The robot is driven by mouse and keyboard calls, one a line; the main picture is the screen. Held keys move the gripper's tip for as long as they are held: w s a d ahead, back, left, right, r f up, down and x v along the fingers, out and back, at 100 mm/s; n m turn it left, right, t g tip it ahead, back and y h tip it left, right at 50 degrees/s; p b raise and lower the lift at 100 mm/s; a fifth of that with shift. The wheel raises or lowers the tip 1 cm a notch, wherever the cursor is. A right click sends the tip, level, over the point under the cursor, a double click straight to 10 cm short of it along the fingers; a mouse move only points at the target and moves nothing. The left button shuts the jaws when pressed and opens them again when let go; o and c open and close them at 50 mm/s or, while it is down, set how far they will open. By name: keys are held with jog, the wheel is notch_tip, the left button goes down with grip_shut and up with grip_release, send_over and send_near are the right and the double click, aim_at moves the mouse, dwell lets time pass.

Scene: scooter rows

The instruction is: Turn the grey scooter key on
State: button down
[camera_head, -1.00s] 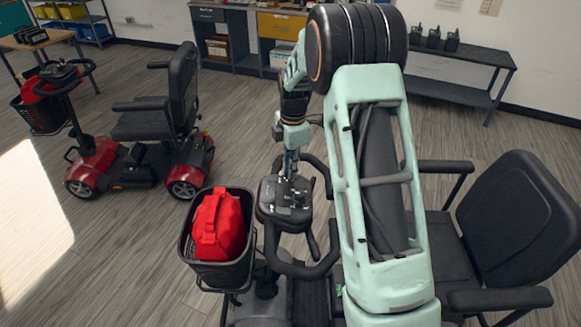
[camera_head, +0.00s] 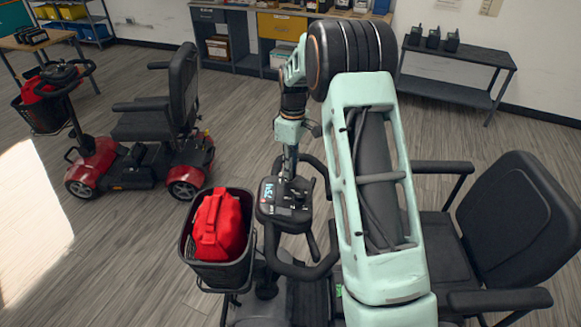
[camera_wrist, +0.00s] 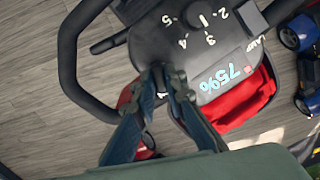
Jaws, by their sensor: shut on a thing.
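The grey scooter's dark console (camera_head: 292,212) stands below my gripper (camera_head: 289,176). Its display (camera_head: 268,192) is lit and reads 75% in the wrist view (camera_wrist: 226,78). The numbered speed dial (camera_wrist: 203,20) is on the same panel. In the wrist view my gripper (camera_wrist: 165,72) has its two fingertips close together at the panel's near edge, shut on the key. The key itself is hidden between the fingertips, so I cannot see its angle.
The basket (camera_head: 222,272) on the scooter's front holds a red bag (camera_head: 218,225). Handlebars (camera_wrist: 70,55) curve close around the console. The scooter's black seat (camera_head: 525,225) is at the right. A red scooter (camera_head: 95,165) stands at the left, with open floor between.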

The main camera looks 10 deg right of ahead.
jog(key=shift+m, duration=0.6)
jog(key=c, duration=2)
grip_release()
jog(key=shift+o, duration=0.2)
notch_tip(320, 180, up, 12)
jog(key=shift+w+d, duration=0.35)
jog(key=shift+w, duration=0.05)
